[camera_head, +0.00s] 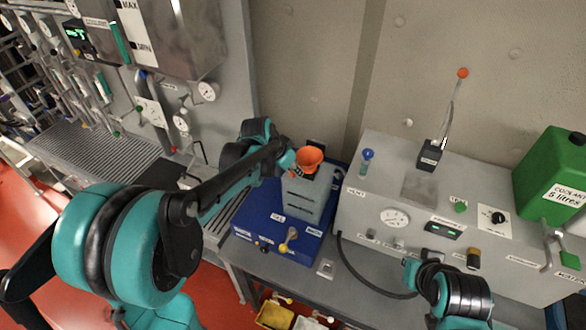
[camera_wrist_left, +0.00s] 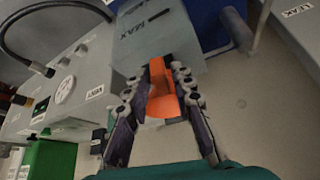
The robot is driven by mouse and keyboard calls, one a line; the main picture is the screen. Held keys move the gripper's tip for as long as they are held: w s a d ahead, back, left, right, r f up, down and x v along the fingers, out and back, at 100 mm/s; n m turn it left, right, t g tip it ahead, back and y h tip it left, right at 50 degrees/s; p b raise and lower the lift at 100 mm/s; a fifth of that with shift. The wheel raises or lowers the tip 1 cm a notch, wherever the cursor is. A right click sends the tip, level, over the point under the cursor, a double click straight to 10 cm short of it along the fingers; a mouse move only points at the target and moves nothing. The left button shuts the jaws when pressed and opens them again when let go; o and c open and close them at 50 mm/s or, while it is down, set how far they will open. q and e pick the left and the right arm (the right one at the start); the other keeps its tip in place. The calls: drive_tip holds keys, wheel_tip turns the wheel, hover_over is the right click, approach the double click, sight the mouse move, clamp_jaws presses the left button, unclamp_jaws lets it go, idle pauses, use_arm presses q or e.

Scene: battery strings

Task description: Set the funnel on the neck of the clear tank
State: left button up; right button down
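The orange funnel (camera_head: 309,157) appears mouth up over the top of the pale, clear-walled tank (camera_head: 308,200), which stands on a blue base. My left gripper (camera_head: 291,163) reaches in from the left. In the left wrist view its two fingers (camera_wrist_left: 160,95) close on either side of the funnel (camera_wrist_left: 160,104), and the tank (camera_wrist_left: 150,45) with its MAX mark lies just beyond the funnel's narrow end. The tank's neck is hidden behind the funnel and gripper, so I cannot tell whether the spout sits on it. My right arm shows at the lower right; its gripper is out of view.
A grey console (camera_head: 372,190) with a gauge, labels and a black hose stands right of the tank. A green coolant can (camera_head: 551,180) is at the far right. A yellow bin (camera_head: 275,316) is below the bench. A ribbed metal grating (camera_head: 95,160) is at left.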

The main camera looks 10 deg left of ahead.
idle(0.3)
use_arm(q)
drive_tip(key=v, duration=1.2)
drive_tip(key=s+f+n+y+b, duration=0.1)
drive_tip(key=s+f+n+b, duration=0.1)
drive_tip(key=s+f+b, duration=0.4)
drive_tip(key=s+f+n+t+y+b, duration=0.1)
drive_tip(key=s+f+b, duration=0.6)
drive_tip(key=f+b, duration=0.4)
drive_tip(key=s+f+n+t+b, duration=0.1)
drive_tip(key=s+f+b, duration=0.5)
drive_tip(key=f, duration=0.9)
drive_tip(key=shift+s+f+n+y+b, duration=0.35)
drive_tip(key=shift+n+b, duration=0.45)
drive_tip(key=shift+b, duration=0.55)
drive_tip(key=shift+w, duration=0.1)
